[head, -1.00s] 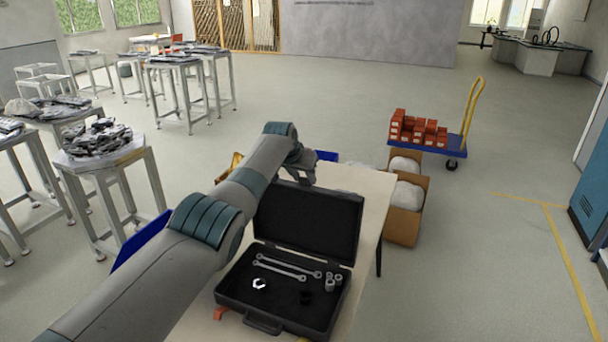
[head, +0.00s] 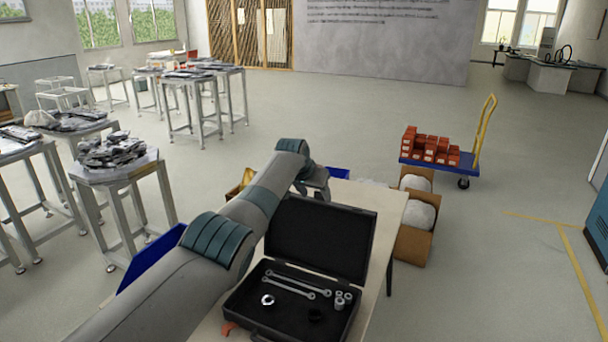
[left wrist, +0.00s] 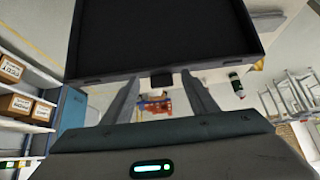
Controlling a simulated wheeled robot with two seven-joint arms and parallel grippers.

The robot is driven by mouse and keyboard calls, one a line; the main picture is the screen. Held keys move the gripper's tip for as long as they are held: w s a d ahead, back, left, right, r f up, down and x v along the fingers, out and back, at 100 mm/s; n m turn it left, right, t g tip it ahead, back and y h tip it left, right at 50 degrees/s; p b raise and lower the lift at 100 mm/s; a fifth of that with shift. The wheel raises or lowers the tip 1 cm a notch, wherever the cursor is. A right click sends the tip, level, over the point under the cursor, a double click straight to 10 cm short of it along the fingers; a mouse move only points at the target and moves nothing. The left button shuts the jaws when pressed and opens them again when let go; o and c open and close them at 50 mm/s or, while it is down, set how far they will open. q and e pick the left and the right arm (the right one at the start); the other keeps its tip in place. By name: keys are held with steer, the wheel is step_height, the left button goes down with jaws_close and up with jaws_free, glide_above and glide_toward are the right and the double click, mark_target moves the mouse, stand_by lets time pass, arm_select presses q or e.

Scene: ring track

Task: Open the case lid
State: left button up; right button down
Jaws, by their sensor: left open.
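The black case (head: 262,330) is on the pale table, with its lid (head: 322,238) standing up and open at the back. Inside the case are two wrenches (head: 290,286), several small sockets (head: 342,299), a bright nut (head: 268,300) and a dark ring (head: 316,316). My left gripper (head: 322,188) is just behind the lid's top edge, partly hidden by my own arm. In the left wrist view my left gripper (left wrist: 160,92) has its fingers apart with nothing held between them. The dark lid (left wrist: 160,38) fills the top there, with a small tab between the fingers. I cannot tell whether they touch.
A blue bin (head: 152,258) is to the left. Cardboard boxes (head: 412,245) stand beyond the table's right side. A blue trolley (head: 432,168) carries red boxes. Stools with grey parts stand at the left.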

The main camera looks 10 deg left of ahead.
arm_select(q)
steer(key=b+v, duration=0.5)
steer(key=v, duration=1.2)
steer(key=shift+r, duration=0.1)
steer(key=shift+s, duration=0.15)
